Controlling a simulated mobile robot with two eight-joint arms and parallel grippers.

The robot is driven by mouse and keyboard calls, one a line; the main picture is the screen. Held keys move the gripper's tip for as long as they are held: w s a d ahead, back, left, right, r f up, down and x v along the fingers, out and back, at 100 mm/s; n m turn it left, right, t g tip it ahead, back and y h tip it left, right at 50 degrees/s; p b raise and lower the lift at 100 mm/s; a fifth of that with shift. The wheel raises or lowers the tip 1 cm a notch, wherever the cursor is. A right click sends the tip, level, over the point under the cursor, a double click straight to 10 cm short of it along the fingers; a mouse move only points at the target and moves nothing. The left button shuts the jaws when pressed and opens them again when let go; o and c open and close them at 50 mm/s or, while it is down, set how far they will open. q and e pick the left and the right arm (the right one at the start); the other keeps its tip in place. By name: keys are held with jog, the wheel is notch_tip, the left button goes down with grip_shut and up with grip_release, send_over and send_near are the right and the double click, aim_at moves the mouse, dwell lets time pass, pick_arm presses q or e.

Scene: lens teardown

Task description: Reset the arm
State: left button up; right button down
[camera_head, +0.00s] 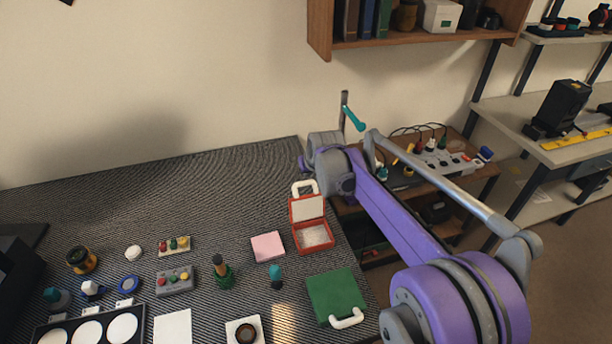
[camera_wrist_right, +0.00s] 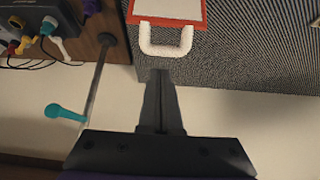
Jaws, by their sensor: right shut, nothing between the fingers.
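My right arm (camera_head: 400,210), purple and grey, reaches in from the lower right of the head view and extends over the table's right back corner. Its wrist hides most of the right gripper there. In the right wrist view the right gripper (camera_wrist_right: 160,78) is shut, its dark fingers together and empty. The fingertips point toward the white handle (camera_wrist_right: 166,42) of a red box (camera_wrist_right: 168,10), apart from it in the picture. My left gripper is not in view.
The open red box (camera_head: 313,236) and a green case (camera_head: 337,296) lie near the table's right edge. Small parts crowd the front left; the table's back is clear. A wall shelf (camera_head: 420,40) hangs above. A teal-handled rod (camera_head: 354,118) stands behind the wrist.

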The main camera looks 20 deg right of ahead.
jog(key=s+a+r+p, duration=0.1)
jog(key=s+a, duration=0.2)
jog(key=s, duration=0.8)
jog(key=s+a+r, duration=0.1)
jog(key=s+a, duration=0.1)
jog(key=s, duration=0.8)
jog(key=s+a+f, duration=0.1)
jog(key=s+f, duration=0.2)
jog(key=s, duration=0.4)
jog(key=s+a+f+g+p, duration=0.1)
jog(key=s+f, duration=0.3)
jog(key=s, duration=0.4)
jog(key=shift+s+n+g, duration=0.3)
jog(key=shift+n, duration=0.1)
